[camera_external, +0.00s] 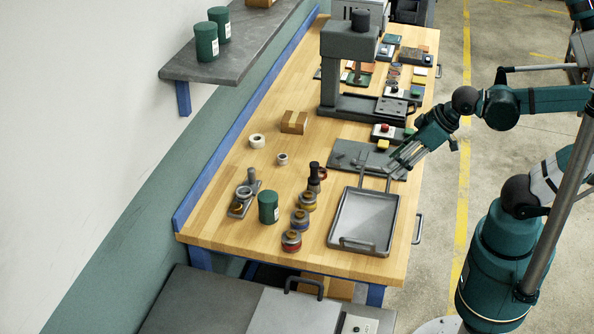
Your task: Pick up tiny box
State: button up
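A small brown cardboard box (294,122) sits on the wooden workbench left of the middle, in front of the grey press. My gripper (393,166) reaches in from the right and hangs above the right side of the bench, near the dark flat plate. It is well to the right of the box and apart from it. Its fingers look thin and small here, and I cannot tell whether they are open or shut. Nothing is visibly held.
A grey press (346,75) stands behind the box. A dark plate (352,157), a metal tray (366,222), several jars (292,240) and a green canister (268,207) occupy the front. A wall shelf (225,55) overhangs the left.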

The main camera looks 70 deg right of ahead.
dwell(0.3)
jog(key=o, duration=0.9)
jog(key=shift+o, duration=0.2)
jog(key=shift+w+r, duration=0.1)
jog(key=w+d+r+n+g+h+p, duration=0.15)
jog(key=w+d+r+n+p, duration=0.35)
jog(key=w, duration=0.5)
jog(key=n+g+h+p, duration=0.3)
jog(key=n+g+p, duration=0.2)
jog(key=n+p, duration=0.6)
send_over(293, 121)
jog(key=a+b, duration=0.1)
jog(key=b, duration=0.1)
jog(key=f+n, duration=0.1)
jog(key=f, duration=0.4)
jog(key=f+n, duration=0.1)
jog(key=f, duration=0.4)
jog(key=shift+s+f, duration=0.2)
jog(key=shift+f, duration=0.05)
jog(key=shift+w+d+f+n+g, duration=0.2)
jog(key=shift+d+f+n+g, duration=0.1)
jog(key=shift+d+f, duration=0.25)
